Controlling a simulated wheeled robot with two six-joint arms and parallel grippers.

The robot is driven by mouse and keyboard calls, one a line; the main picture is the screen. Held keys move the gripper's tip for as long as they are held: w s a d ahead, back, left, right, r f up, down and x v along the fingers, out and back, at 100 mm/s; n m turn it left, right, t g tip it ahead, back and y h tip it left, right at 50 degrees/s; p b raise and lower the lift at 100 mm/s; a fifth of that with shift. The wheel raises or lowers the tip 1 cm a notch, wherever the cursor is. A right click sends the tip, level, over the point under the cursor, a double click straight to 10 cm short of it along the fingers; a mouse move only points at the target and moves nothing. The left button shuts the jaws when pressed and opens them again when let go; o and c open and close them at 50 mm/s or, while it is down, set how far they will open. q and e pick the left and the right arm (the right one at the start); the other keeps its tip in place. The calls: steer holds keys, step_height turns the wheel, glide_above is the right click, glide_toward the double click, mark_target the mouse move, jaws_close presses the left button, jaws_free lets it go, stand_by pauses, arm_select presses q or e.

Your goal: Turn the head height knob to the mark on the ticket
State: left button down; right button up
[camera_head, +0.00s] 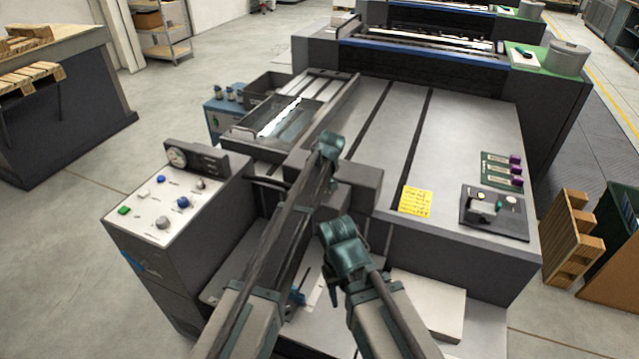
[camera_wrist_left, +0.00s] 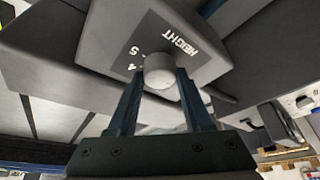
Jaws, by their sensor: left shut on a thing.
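In the left wrist view, a round pale grey knob (camera_wrist_left: 160,72) sticks out of a dark panel (camera_wrist_left: 118,40) printed with HEIGHT and the figures 4 and 5. My left gripper (camera_wrist_left: 161,82) is shut on this knob, one dark finger on each side. I cannot make out a pointer on the knob. A yellow ticket (camera_head: 415,201) lies on the machine's flat grey top, with handwriting too small to read.
A white control panel (camera_head: 165,205) with several buttons and a gauge stands at the left. A dark switch box (camera_head: 494,212) and purple-ended green strips (camera_head: 497,170) are on the machine top at the right. Wooden pallets (camera_head: 572,240) stand on the floor beyond.

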stand_by(0.4)
arm_select(q)
steer(key=shift+c, duration=1.6)
jaws_free()
